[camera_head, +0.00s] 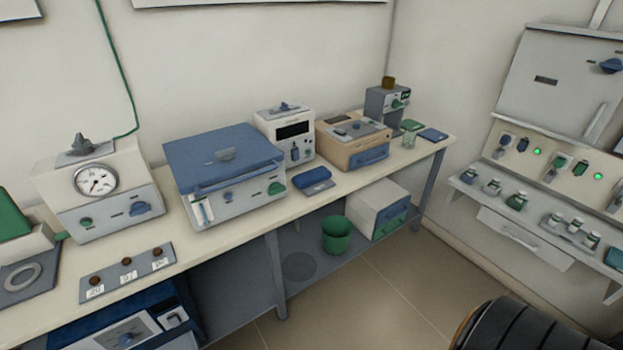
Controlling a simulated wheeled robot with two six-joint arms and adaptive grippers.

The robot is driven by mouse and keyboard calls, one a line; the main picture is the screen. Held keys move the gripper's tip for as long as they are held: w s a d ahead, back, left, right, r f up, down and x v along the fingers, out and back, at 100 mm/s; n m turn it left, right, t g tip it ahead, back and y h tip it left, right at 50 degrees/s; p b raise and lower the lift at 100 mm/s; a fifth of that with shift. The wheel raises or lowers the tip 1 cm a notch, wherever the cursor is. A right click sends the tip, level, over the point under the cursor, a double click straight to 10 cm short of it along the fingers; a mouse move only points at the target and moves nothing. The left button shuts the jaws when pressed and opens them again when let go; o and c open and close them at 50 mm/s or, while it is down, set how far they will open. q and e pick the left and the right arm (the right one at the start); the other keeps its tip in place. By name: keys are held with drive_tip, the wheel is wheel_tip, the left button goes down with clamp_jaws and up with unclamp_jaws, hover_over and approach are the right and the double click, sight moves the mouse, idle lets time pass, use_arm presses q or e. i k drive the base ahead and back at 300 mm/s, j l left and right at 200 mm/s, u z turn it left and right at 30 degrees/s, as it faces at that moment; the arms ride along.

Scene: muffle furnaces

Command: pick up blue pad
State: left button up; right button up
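A flat dark blue pad (432,135) lies on the bench top near its far right end, beside a small green pad (411,125). A thicker blue block-like item (311,177) lies near the bench's front edge, between the blue-lidded box and the tan device; I cannot tell whether it is a pad too. Neither of my grippers is in view, and nothing touches either blue item.
The long bench (229,223) carries a blue-lidded box (224,160), a gauge unit (98,190), a white device (285,131), a tan device (352,140) and a glass (409,140). A green bin (336,236) stands below. A dark ribbed object (530,328) fills the lower right corner.

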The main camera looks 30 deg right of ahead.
sight(309, 178)
drive_tip(key=i+l+u, duration=0.15)
drive_tip(key=l, duration=0.7)
drive_tip(key=l+u, duration=0.15)
drive_tip(key=l, duration=0.7)
